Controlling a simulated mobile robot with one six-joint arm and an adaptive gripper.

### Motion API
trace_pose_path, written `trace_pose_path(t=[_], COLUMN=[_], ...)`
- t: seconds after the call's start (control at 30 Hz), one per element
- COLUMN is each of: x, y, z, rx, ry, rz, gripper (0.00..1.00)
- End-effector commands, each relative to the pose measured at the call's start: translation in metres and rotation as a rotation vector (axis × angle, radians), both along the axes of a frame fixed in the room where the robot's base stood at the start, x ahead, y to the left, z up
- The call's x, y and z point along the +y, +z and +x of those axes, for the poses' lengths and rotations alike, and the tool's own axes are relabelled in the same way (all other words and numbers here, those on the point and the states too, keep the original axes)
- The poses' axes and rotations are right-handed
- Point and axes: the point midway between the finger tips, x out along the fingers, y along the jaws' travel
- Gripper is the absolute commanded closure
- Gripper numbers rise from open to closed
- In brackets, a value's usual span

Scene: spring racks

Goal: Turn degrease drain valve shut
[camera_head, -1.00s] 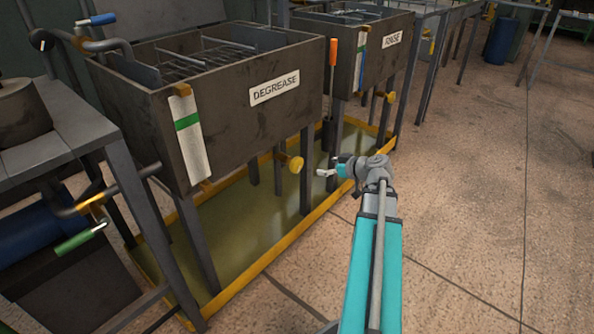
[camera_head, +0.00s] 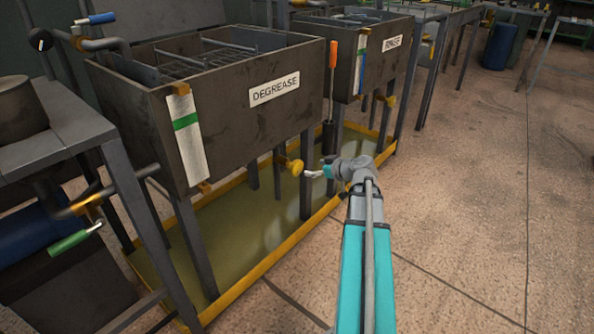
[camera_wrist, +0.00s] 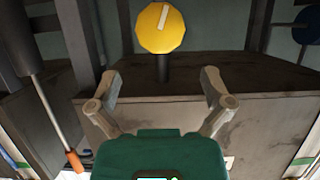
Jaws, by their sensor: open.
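The degrease drain valve is a round yellow knob (camera_head: 295,167) low at the right end of the tank labelled DEGREASE (camera_head: 220,105). In the wrist view the knob (camera_wrist: 161,28) shows face on at the top middle, with a pale pointer mark tilted slightly right of vertical and a dark stem below. My gripper (camera_head: 309,174) is just right of the knob in the head view, apart from it. In the wrist view my gripper (camera_wrist: 160,82) is open and empty, and the knob lies ahead, beyond the fingertips. No contact shows.
A yellow-rimmed drip tray (camera_head: 260,265) with murky liquid runs under the tanks. The RINSE tank (camera_head: 375,70) stands behind. An orange-handled tool (camera_head: 332,62) hangs between the tanks; it also shows in the wrist view (camera_wrist: 50,120). A green-handled valve (camera_head: 70,242) is at left. The right floor is clear.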

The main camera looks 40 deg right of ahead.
Motion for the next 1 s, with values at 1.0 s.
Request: trace_pose_path(t=[1.0], x=[0.02], y=[-0.032], z=[0.075], rx=[0.0], ry=[0.0], rz=[0.0], gripper=[0.0])
